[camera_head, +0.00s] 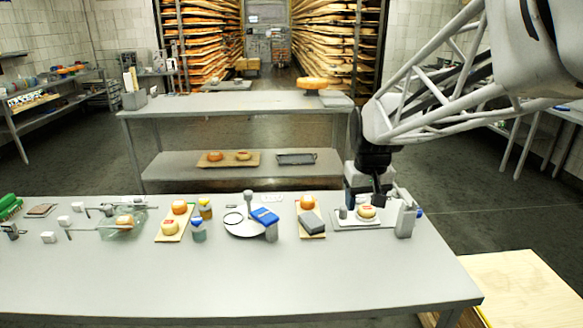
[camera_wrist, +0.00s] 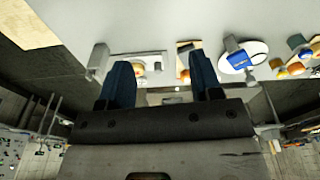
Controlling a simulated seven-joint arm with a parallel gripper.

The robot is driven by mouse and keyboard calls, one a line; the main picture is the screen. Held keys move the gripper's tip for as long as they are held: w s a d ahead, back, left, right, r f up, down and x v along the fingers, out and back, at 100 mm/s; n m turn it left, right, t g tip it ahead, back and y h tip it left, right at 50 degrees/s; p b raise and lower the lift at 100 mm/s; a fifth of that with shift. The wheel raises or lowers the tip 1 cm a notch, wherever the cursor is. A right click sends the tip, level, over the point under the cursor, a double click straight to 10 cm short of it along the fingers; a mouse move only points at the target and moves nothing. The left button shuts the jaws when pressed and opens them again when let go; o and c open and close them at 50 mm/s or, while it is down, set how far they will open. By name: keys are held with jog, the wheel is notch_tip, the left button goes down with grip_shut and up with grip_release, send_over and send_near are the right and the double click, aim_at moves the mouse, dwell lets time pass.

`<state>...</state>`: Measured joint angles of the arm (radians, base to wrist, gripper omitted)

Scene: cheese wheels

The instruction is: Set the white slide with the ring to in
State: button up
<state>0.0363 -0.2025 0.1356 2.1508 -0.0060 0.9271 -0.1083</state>
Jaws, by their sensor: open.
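My gripper (camera_head: 379,198) is at the right end of the steel table, above or just behind a pale tray (camera_head: 350,222). A small cheese wheel with a red label (camera_head: 367,212) lies on this tray. In the wrist view the two blue fingers of my gripper (camera_wrist: 161,82) stand apart with nothing held between them; the tray (camera_wrist: 150,57) shows beyond them. Small white blocks stand at the table's left, such as one white block (camera_head: 48,237) and another by a thin rod (camera_head: 63,221). I cannot tell which white piece is the slide with the ring.
A grey upright block (camera_head: 405,220) stands right of the tray. Left of it are a board with a dark block (camera_head: 312,224), a round white dish (camera_head: 240,231) with a blue item (camera_head: 265,216), jars and cheese boards. The table's front (camera_head: 230,285) is clear.

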jog(key=w+d+f, duration=0.1)
jog(key=w+f, duration=0.2)
jog(key=w, duration=0.5)
jog(key=w+d+f, duration=0.1)
jog(key=w+f, duration=0.2)
jog(key=w, duration=0.5)
jog(key=n+g, duration=0.1)
jog(key=g, duration=0.1)
send_over(344, 207)
jog(key=f, duration=1.1)
jog(key=shift+s+a+f, duration=0.1)
jog(key=shift+s+f, duration=0.1)
jog(key=shift+s, duration=0.15)
jog(key=shift+w+f, duration=0.35)
jog(key=shift+f, duration=0.1)
jog(key=shift+f, duration=3.8)
grip_shut()
